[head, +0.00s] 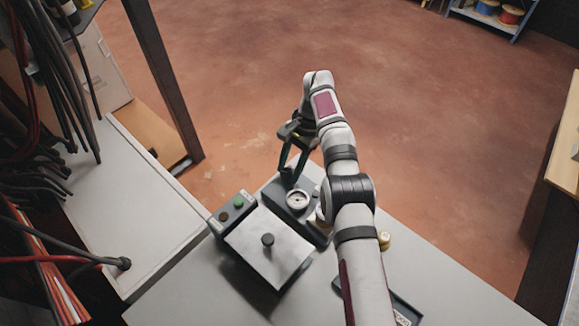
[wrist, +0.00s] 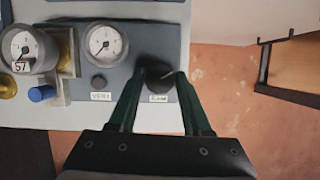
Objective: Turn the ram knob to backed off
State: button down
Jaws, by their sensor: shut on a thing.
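The dark round ram knob (wrist: 159,78) sits on the grey panel in the wrist view, near the panel's right edge, above a small label too blurred to read surely. A light pointer line shows on its face. My gripper (wrist: 160,80) is shut on the knob, one finger on each side.
A small dark knob (wrist: 98,81) labelled VENT and a dial gauge (wrist: 105,43) lie left of the ram knob. Further left are another gauge (wrist: 22,48) and a blue knob (wrist: 41,93). A plate with a black knob (head: 268,240) stands nearby on the bench.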

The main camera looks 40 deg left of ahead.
jog(key=shift+c, duration=1.7)
grip_release()
jog(key=r, duration=0.3)
jog(key=d+r, duration=0.1)
jog(key=shift+w+r, duration=0.25)
jog(key=shift+r, duration=0.15)
jog(key=w+d+r, duration=0.4)
jog(key=d+r, duration=0.2)
jog(key=d, duration=0.4)
notch_tip(320, 180, up, 5)
jog(key=t, duration=0.4)
send_over(289, 173)
jog(key=f, duration=1.5)
jog(key=shift+a+f, duration=0.2)
jog(key=shift+f, duration=0.2)
